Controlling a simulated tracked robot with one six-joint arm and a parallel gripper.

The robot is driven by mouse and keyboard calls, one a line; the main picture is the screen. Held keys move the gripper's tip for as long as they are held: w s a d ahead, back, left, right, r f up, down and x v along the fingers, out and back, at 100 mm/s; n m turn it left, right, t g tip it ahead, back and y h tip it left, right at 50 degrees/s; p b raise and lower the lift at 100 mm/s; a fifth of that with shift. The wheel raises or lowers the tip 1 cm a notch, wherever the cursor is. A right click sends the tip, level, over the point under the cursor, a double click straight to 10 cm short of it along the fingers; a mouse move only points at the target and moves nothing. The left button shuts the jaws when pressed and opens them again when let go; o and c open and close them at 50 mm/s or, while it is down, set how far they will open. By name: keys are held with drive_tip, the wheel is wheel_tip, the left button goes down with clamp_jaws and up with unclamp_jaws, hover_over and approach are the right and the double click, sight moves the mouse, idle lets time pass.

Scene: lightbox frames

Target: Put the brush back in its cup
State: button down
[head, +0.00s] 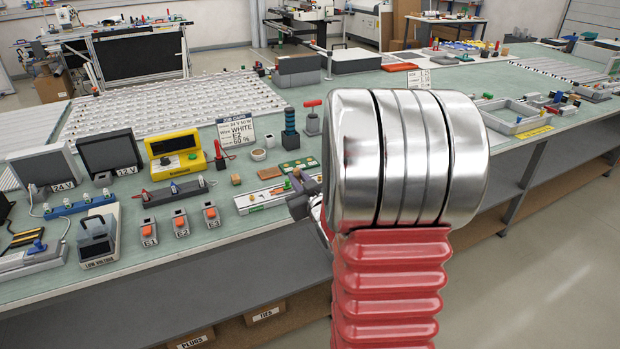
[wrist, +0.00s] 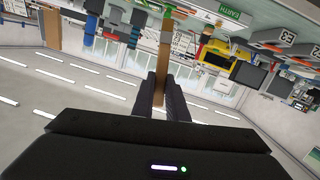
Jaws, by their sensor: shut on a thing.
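My gripper (wrist: 157,95) shows in the wrist view with its two dark fingers closed on a narrow tan wooden strip, which looks like the handle of the brush (wrist: 164,55). The strip runs away from the fingers toward the bench; its far end is hard to make out, and I cannot see bristles. In the head view my arm hides most of the gripper, near the front edge of the bench. A small white round thing (head: 258,155) on the bench may be the cup, but it is too small to be sure.
The green bench (head: 215,190) is crowded. Three grey boxes with orange buttons (head: 180,224) stand at the front.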

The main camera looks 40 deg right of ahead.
drive_tip(key=w+a+f+n+y, duration=0.1)
drive_tip(key=w+a+f+y, duration=0.1)
drive_tip(key=a, duration=0.9)
drive_tip(key=w+a+f+n+y, duration=0.2)
drive_tip(key=w+a, duration=0.2)
drive_tip(key=a, duration=0.7)
drive_tip(key=w+a+f+n+t+y, duration=0.1)
drive_tip(key=w+a+f, duration=0.1)
drive_tip(key=a, duration=0.9)
drive_tip(key=shift+w+f+y, duration=0.3)
drive_tip(key=shift+w+y, duration=0.1)
drive_tip(key=shift+w, duration=0.15)
drive_tip(key=shift+a, duration=0.1)
